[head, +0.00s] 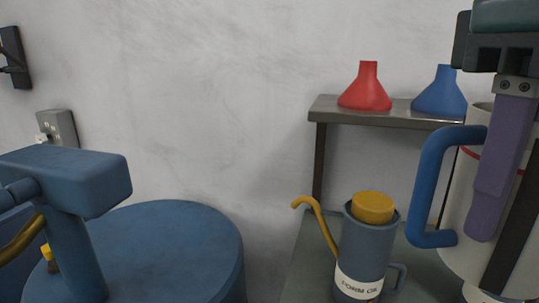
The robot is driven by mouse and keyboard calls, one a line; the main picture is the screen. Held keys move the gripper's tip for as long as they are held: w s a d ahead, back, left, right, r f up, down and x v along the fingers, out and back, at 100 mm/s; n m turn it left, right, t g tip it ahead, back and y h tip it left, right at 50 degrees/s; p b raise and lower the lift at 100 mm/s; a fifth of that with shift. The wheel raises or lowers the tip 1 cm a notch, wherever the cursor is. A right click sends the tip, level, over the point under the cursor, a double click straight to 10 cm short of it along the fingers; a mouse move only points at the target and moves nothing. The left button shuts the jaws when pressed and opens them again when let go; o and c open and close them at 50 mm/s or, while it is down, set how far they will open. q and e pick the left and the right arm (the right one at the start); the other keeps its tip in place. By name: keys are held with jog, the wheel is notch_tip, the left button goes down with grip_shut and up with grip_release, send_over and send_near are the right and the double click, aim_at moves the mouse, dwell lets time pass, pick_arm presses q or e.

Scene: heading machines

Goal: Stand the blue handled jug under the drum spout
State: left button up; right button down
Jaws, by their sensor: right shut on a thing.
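The blue handled jug (456,222) is at the right edge of the head view. It has a cream body with a red line near the top and a big blue handle on its left side. My right gripper (499,215) is shut on the jug, with a purple finger in front of its body. The jug looks upright; its right part is hidden or cut off. A blue drum (175,240) stands at the lower left. A curved brass-coloured tube (20,240) shows at the left edge; I cannot tell whether it is the drum spout. My left gripper is not in view.
A blue oil can (365,245) labelled FORM OIL, with a yellow cap and spout, stands left of the jug. Behind, a shelf (322,110) holds a red funnel (366,90) and a blue funnel (441,92). A blue T-shaped fixture (75,185) rises in front of the drum top.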

jog(key=r+m, duration=0.1)
jog(key=d+r+m+p, duration=0.1)
jog(key=r+m, duration=0.1)
jog(key=r+m+p, duration=0.1)
jog(key=m, duration=0.1)
jog(key=shift+w+d+r, duration=0.15)
jog(key=shift+d, duration=0.2)
notch_tip(320, 180, up, 34)
jog(key=p, duration=3.7)
send_over(533, 135)
jog(key=s+d, duration=0.1)
jog(key=s, duration=0.3)
jog(key=shift+s+d+r, duration=0.2)
jog(key=shift+f+b, duration=0.1)
jog(key=shift+b, duration=0.2)
